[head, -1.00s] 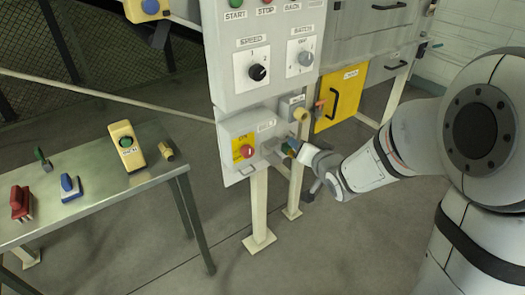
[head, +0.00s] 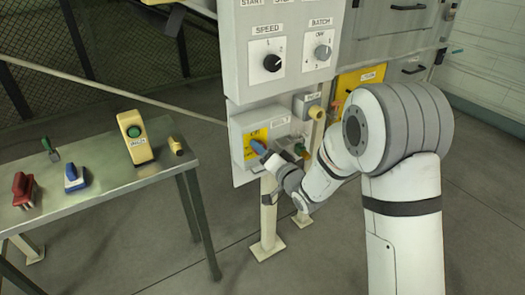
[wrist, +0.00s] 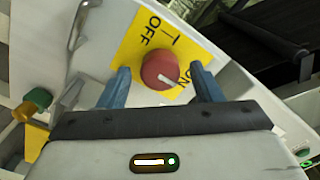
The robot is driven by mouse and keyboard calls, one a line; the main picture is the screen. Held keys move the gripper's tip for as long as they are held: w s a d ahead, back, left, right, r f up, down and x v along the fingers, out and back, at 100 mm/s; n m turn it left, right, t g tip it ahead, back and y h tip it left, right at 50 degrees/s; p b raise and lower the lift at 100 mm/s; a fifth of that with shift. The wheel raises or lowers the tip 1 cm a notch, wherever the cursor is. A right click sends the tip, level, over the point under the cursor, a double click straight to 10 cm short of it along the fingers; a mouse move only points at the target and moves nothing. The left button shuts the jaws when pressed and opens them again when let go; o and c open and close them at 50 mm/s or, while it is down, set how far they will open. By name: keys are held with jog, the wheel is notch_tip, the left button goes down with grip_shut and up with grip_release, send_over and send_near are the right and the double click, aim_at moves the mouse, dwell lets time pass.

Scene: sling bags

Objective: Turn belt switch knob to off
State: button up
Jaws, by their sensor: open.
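The belt switch knob (wrist: 159,69) is a red round knob on a yellow plate (wrist: 135,48) marked OFF and ON. In the wrist view, its white pointer mark points toward the ON side. My gripper (wrist: 160,74) is open, with one blue finger on each side of the knob. I cannot tell whether either finger touches it. In the head view, my gripper (head: 260,150) is in front of the yellow plate (head: 249,136) and hides the knob.
A grey panel above holds a black speed knob (head: 272,63) and a grey batch knob (head: 323,52). Connectors sit right of the switch, including a yellow one (head: 316,112).

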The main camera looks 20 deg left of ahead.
jog(key=shift+w+a, duration=0.15)
jog(key=shift+a, duration=0.05)
jog(key=c, duration=0.9)
jog(key=shift+a, duration=0.15)
jog(key=shift+c, duration=0.5)
